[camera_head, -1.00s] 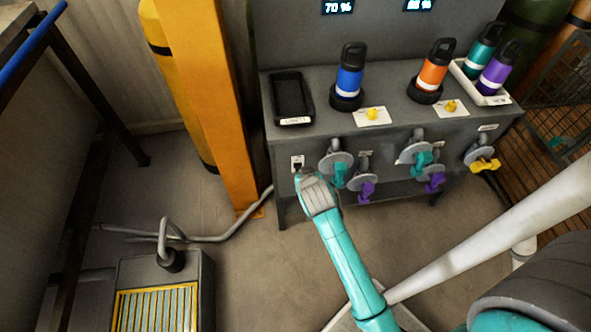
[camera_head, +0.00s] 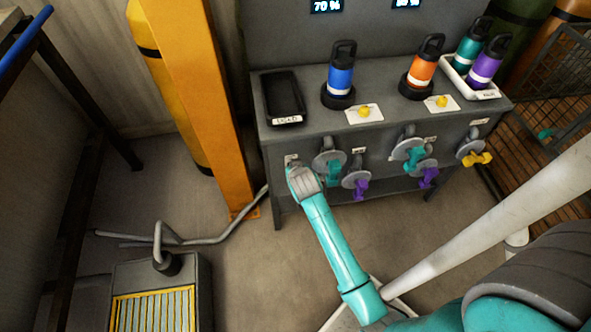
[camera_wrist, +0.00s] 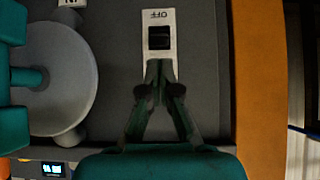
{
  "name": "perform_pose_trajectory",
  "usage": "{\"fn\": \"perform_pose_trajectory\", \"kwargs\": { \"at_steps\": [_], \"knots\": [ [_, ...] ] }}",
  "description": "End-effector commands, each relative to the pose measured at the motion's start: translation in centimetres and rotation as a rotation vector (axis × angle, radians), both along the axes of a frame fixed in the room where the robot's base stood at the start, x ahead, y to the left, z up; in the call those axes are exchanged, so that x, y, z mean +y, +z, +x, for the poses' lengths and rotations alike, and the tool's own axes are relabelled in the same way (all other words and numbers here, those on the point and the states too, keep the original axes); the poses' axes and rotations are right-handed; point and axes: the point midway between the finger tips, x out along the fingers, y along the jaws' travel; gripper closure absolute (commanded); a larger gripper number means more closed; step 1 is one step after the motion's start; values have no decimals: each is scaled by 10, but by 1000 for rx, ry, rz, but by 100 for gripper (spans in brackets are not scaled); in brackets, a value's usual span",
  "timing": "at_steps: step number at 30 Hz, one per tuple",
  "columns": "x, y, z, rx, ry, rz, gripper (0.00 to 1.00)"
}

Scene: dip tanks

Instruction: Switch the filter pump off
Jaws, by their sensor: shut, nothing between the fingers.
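A small white switch plate (camera_head: 291,159) is on the left end of the grey bench's front panel, largely covered by my arm in the head view. In the wrist view the plate (camera_wrist: 159,17) carries an upside-down "OFF" label and a black rocker switch (camera_wrist: 159,38). My gripper (camera_wrist: 159,68) is shut and empty, its fingertips over the plate just below the rocker in the picture. I cannot tell whether they touch it, nor which way the rocker is tipped. In the head view the fingertips are hidden behind my wrist.
A round grey disc (camera_wrist: 58,78) with a teal handle stands close to the left of my gripper in the wrist view. Several valves with coloured handles line the panel (camera_head: 270,160). An orange post (camera_head: 215,120) stands left of the bench. A grey box with a yellow grille (camera_head: 155,308) is on the floor.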

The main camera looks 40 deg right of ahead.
Motion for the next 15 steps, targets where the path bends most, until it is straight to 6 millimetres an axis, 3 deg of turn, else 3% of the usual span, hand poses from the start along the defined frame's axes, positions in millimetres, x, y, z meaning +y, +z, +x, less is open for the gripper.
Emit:
{"fn": "perform_pose_trajectory", "kwargs": {
  "at_steps": [6,15],
  "knots": [
    [-8,-12,12,-1,0,-1,100],
    [-9,-15,14,0,0,0,100]
  ]
}}
